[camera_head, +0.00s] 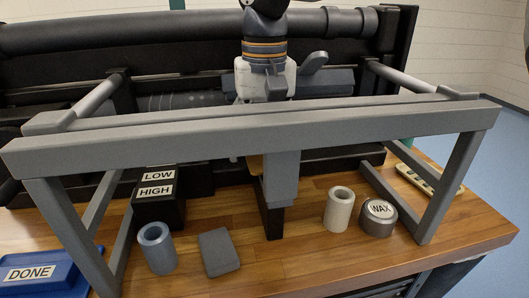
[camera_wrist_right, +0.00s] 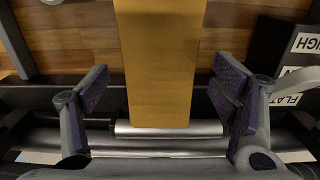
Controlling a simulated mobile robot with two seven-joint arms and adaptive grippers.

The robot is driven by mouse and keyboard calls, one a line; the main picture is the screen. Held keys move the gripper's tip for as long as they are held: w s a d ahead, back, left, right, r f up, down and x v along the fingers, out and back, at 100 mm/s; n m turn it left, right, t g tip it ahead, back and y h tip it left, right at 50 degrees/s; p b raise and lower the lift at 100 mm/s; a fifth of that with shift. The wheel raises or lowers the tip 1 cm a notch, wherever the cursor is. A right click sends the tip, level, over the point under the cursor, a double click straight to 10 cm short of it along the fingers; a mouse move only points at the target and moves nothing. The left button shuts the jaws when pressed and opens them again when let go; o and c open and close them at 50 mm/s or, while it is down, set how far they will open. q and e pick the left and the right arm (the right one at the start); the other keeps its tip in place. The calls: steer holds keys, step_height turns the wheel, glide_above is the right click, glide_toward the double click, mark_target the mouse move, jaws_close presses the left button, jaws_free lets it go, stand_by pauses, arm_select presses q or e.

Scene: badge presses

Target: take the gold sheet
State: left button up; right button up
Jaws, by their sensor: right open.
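The gold sheet (camera_wrist_right: 158,60) is a flat gold strip in the right wrist view, running from the top edge down to a silver roller (camera_wrist_right: 170,128). In the head view a small gold patch (camera_head: 255,164), likely its edge, shows beneath the grey crossbeam; the rest is hidden. My right gripper (camera_wrist_right: 160,92) is open, with one finger on each side of the sheet and a clear gap on both sides. In the head view my right gripper (camera_head: 265,82) is behind the crossbeam, its fingers hidden. My left gripper is not in view.
A grey frame (camera_head: 250,130) spans the wooden bench. A black LOW/HIGH box (camera_head: 160,212), blue-grey cylinder (camera_head: 157,252), grey block (camera_head: 218,253), cream cylinder (camera_head: 339,210) and WAX tin (camera_head: 379,218) stand nearby. A blue DONE tray (camera_head: 65,283) is front left. Bench at front right is clear.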

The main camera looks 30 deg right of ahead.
steer(key=c, duration=1.3)
steer(key=shift+r, duration=0.1)
